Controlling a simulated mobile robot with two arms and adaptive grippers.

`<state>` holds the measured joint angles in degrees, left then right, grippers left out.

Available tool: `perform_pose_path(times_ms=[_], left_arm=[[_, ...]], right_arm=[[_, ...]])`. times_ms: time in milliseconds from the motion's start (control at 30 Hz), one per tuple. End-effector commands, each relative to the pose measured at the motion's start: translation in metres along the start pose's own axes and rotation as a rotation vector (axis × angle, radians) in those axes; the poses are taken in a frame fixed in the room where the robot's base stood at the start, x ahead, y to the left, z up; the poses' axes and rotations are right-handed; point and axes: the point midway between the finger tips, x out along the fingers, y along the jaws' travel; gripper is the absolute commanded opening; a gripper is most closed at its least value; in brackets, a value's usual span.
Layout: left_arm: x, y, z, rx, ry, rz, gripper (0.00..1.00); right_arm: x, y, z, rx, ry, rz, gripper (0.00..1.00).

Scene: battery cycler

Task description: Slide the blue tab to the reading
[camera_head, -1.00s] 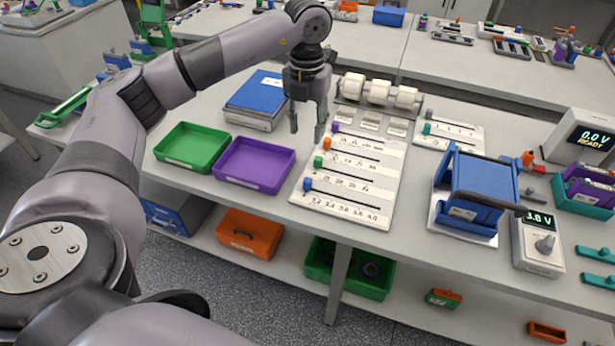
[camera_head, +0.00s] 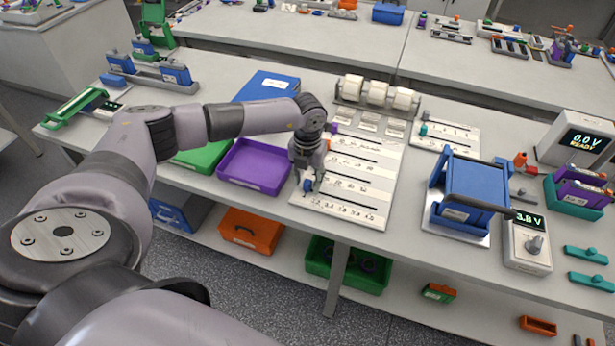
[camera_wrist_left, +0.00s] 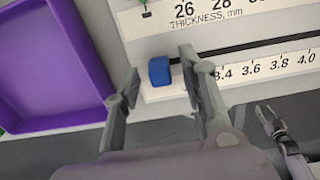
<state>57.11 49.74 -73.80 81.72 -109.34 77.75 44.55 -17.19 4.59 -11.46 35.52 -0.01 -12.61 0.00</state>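The blue tab (camera_head: 308,185) sits at the left end of the lowest slot on the white slider board (camera_head: 385,160). In the left wrist view the blue tab (camera_wrist_left: 159,72) lies left of the printed 3.4 to 4.0 marks; the finger hides the print just right of it. My left gripper (camera_head: 307,182) is low over the board. In the left wrist view its fingers (camera_wrist_left: 160,72) are open, one on each side of the tab, with gaps visible. The reading, 3.8 V, shows on the meter display (camera_head: 529,219) at the right.
A purple tray (camera_head: 255,183) and a green tray (camera_head: 190,165) lie left of the board. A blue cell holder (camera_head: 470,190) stands between the board and the meter. A rack of white rolls (camera_head: 377,92) stands behind the board. The table's front edge is close below the board.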

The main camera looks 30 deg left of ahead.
Motion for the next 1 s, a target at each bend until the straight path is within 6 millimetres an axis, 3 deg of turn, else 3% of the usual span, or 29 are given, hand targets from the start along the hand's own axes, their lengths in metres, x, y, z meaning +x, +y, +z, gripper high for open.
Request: perform_pose_path(times_ms=[267,833,1000], left_arm=[[0.0023,0.0000,0.0001,0.000,-0.001,0.000,0.38],[0.0017,0.0001,0.0002,-0.001,0.000,0.000,0.02],[0.0016,0.0002,0.0002,-0.001,0.000,0.000,0.00]], right_arm=[[-0.0003,-0.0001,0.0000,0.000,0.000,0.000,0.39],[-0.0003,-0.0002,-0.0001,0.000,0.000,0.000,0.39],[-0.0003,-0.0002,-0.0001,0.000,0.000,0.000,0.39]])
